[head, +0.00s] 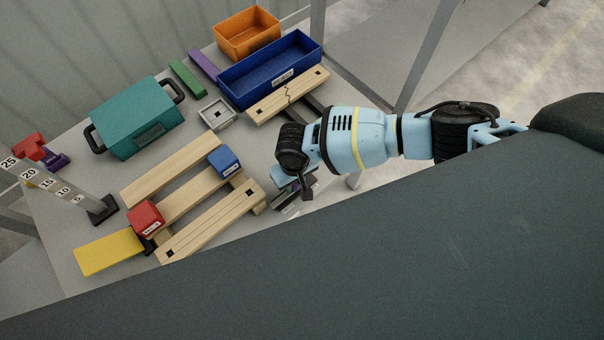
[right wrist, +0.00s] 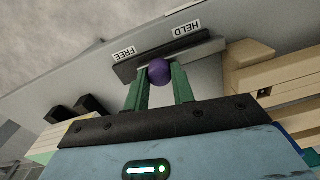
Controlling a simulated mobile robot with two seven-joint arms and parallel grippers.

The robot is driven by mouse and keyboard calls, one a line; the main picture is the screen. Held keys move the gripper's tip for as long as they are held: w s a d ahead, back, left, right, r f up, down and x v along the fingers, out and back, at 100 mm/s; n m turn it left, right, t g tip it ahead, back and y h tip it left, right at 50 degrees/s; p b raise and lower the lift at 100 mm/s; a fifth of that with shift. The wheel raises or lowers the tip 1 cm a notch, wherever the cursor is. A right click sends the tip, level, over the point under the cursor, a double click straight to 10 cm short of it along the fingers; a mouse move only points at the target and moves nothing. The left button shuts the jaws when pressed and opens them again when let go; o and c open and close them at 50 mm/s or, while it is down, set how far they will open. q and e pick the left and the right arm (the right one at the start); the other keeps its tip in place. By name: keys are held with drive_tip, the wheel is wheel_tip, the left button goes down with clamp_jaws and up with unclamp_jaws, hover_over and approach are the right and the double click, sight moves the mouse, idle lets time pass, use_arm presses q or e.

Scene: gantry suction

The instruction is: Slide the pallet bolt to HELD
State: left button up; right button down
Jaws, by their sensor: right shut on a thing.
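In the right wrist view the pallet bolt's round purple knob (right wrist: 160,71) sits between the green fingertips of my right gripper (right wrist: 160,80), which is shut on it. The knob is in front of a dark rail (right wrist: 195,48), between the FREE label (right wrist: 124,54) on the left and the HELD label (right wrist: 186,29) on the right. In the head view my right gripper (head: 296,188) is at the table's right edge, beside the wooden pallet (head: 175,170), and largely covers the bolt. My left gripper is not in view.
A red block (head: 146,216) and a blue block (head: 224,162) sit on the pallet. A teal case (head: 137,117), a blue bin (head: 270,72) and an orange bin (head: 247,34) stand farther back. A yellow board (head: 109,252) lies at the near left.

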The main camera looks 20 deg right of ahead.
drive_tip(key=shift+a+r+p, duration=0.2)
drive_tip(key=shift+a+p, duration=0.3)
drive_tip(key=shift+a+r+p, duration=0.2)
drive_tip(key=shift+a+p, duration=0.25)
drive_tip(key=shift+s+a+f, duration=0.1)
drive_tip(key=shift+a+f, duration=0.05)
drive_tip(key=shift+a, duration=0.05)
drive_tip(key=shift+s+a, duration=0.1)
drive_tip(key=c, duration=1.2)
unclamp_jaws()
drive_tip(key=shift+f, duration=0.1)
drive_tip(key=shift+o, duration=0.2)
drive_tip(key=shift+s, duration=0.1)
drive_tip(key=shift+f, duration=0.1)
